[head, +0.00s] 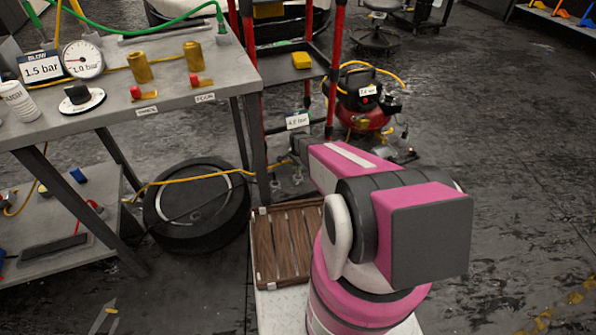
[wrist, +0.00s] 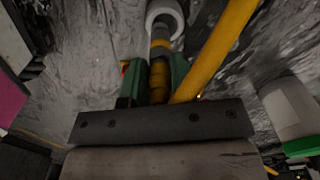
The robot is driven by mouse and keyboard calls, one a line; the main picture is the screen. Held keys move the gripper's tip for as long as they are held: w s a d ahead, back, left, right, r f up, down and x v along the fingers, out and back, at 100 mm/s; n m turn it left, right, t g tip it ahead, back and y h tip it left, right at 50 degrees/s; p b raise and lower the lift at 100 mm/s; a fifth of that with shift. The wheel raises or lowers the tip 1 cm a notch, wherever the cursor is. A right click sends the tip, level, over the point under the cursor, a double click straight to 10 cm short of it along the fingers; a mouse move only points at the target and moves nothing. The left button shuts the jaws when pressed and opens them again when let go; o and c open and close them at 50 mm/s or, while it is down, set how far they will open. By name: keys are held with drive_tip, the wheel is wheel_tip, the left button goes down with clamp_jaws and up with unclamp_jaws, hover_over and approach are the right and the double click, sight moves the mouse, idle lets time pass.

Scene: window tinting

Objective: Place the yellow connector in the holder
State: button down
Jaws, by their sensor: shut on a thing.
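In the wrist view, my gripper (wrist: 158,68) is shut on the yellow connector (wrist: 158,84), a banded cylinder between its two green fingers. A grey section of it continues up the picture beyond the fingertips. A white ring-shaped part (wrist: 165,14), which looks like the holder, is at the far end of the connector. I cannot tell whether the connector's tip is inside the ring or only in line with it. In the head view, my pink and black arm hides my gripper and the connector.
A thick yellow hose (wrist: 220,45) runs close beside the right finger. In the head view, a grey workbench (head: 200,95) with gauges and brass fittings stands left. A red compressor (head: 365,112) stands behind my arm. A wooden slatted crate (head: 285,245) lies below left of it.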

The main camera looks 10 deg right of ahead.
drive_tip(key=shift+w+f, duration=0.25)
drive_tip(key=shift+w, duration=0.15)
drive_tip(key=shift+f, duration=1.95)
drive_tip(key=shift+f, duration=0.15)
drive_tip(key=c, duration=0.9)
unclamp_jaws()
drive_tip(key=shift+c, duration=0.2)
wheel_tip(320, 180, up, 12)
drive_tip(key=shift+s+r, duration=0.1)
drive_tip(key=s+r+n, duration=1.2)
drive_tip(key=s+r, duration=1.1)
drive_tip(key=r, duration=0.3)
drive_tip(key=shift+r+n, duration=0.15)
drive_tip(key=shift+n, duration=0.25)
